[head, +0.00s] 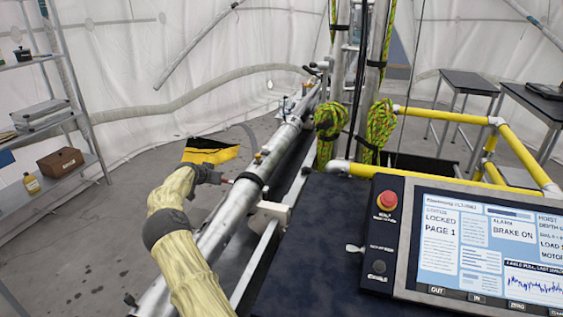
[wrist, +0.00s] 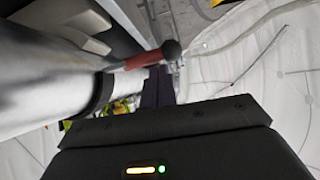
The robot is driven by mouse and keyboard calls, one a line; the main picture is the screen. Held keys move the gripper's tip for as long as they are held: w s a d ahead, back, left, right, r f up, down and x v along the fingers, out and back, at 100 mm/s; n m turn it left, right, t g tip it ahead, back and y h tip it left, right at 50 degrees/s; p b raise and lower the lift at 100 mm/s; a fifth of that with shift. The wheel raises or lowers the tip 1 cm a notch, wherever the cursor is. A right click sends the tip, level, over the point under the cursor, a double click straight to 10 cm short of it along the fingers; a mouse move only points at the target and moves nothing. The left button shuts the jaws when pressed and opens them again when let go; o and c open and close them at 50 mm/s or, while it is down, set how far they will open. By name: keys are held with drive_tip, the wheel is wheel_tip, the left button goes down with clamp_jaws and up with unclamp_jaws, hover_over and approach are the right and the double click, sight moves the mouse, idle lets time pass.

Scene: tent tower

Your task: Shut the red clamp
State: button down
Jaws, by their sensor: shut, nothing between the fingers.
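The red clamp shows as a red lever (wrist: 143,60) with a dark round knob (wrist: 171,49) in the wrist view. It sticks out sideways from the silver pipe (wrist: 45,75), next to a black band. My gripper (wrist: 158,72) is shut and empty, its fingertips right by the lever near the knob; I cannot tell if they touch. In the head view my gripper (head: 218,180) is beside the left of the pipe (head: 215,237), and a small bit of the red lever (head: 228,181) shows between them. Most of the clamp is hidden there.
A control panel (head: 480,245) with a red button (head: 387,201) stands at the right. Yellow railings (head: 445,116) and roped posts rise behind it. Shelves (head: 50,120) stand at left; floor between is clear.

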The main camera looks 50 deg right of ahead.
drive_tip(key=shift+s+f+b, duration=0.1)
drive_tip(key=shift+f+b, duration=0.2)
drive_tip(key=shift+f, duration=0.3)
